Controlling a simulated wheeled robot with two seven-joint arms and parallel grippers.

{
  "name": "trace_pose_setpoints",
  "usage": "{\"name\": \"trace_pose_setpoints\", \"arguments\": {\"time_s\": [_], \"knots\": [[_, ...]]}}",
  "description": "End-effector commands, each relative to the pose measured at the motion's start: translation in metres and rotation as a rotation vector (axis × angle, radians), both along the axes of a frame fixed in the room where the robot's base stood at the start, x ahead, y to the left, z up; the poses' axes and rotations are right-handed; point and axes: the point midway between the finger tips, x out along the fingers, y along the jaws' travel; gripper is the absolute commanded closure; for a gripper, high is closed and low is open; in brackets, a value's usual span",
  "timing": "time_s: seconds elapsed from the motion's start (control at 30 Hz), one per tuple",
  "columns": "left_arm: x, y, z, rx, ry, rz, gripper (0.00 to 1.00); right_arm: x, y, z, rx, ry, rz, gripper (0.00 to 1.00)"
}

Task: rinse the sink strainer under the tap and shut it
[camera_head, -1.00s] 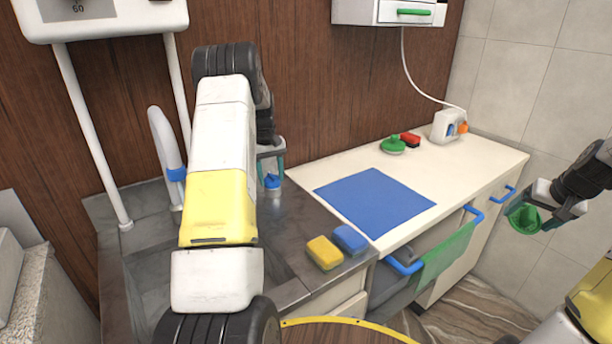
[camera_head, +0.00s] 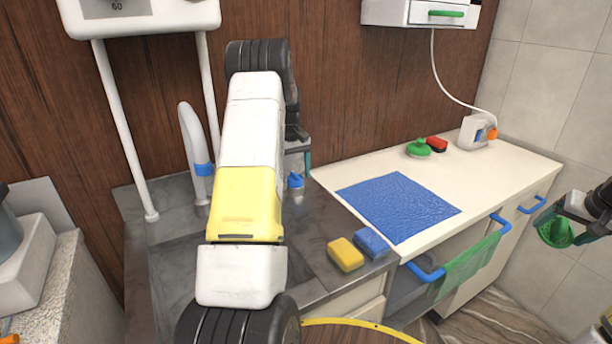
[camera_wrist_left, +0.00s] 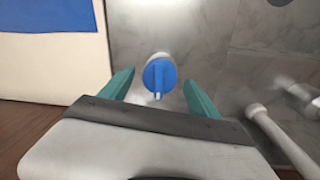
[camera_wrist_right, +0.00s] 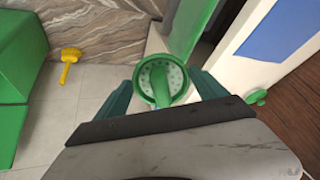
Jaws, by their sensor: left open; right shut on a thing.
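The green strainer (camera_head: 556,234) is a perforated cup, held up in the air at the far right. My right gripper (camera_head: 580,215) is shut on it; the right wrist view shows the strainer (camera_wrist_right: 160,84) between the teal fingers. The white tap (camera_head: 192,145) with a blue band stands upright at the sink's back edge. A blue knob (camera_head: 295,181) stands to its right on the metal sink top. My left gripper (camera_head: 300,158) is open by this knob. In the left wrist view the knob (camera_wrist_left: 160,75) lies between the spread fingertips, with gaps on both sides.
My left arm hides part of the sink (camera_head: 180,265). A yellow sponge (camera_head: 345,254) and a blue sponge (camera_head: 372,242) lie at the front edge. A blue cloth (camera_head: 398,206) covers part of the counter. A green towel (camera_head: 465,265) hangs from a handle.

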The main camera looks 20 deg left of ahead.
Motion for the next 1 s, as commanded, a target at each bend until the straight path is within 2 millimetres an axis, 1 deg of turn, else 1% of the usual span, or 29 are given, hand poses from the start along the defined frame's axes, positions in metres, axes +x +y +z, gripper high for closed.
{"name": "trace_pose_setpoints", "arguments": {"time_s": [0.03, 0.3, 0.4, 0.5, 0.6, 0.7, 1.0], "knots": [[0.000, 0.001, 0.010, 0.001, -0.003, 0.000, 0.29, 0.000, 0.000, 0.000, 0.000, 0.000, 0.000, 0.58], [-0.002, 0.004, 0.067, 0.001, -0.004, 0.000, 0.29, 0.000, 0.000, 0.000, 0.000, 0.000, 0.000, 0.58], [-0.003, 0.005, 0.085, 0.002, -0.004, 0.001, 0.29, 0.000, 0.000, 0.000, 0.000, 0.000, 0.000, 0.58], [-0.003, 0.006, 0.098, 0.001, -0.003, 0.001, 0.29, 0.000, 0.000, 0.000, 0.000, 0.000, 0.000, 0.58], [-0.004, 0.006, 0.106, 0.001, -0.001, 0.001, 0.29, 0.000, 0.000, 0.000, 0.000, 0.000, 0.000, 0.58], [-0.004, 0.006, 0.109, 0.001, -0.001, 0.001, 0.29, 0.000, 0.000, 0.000, 0.000, 0.000, 0.000, 0.58], [-0.004, 0.006, 0.109, 0.001, -0.001, 0.001, 0.29, 0.000, 0.000, 0.000, 0.000, 0.000, 0.000, 0.58]]}}
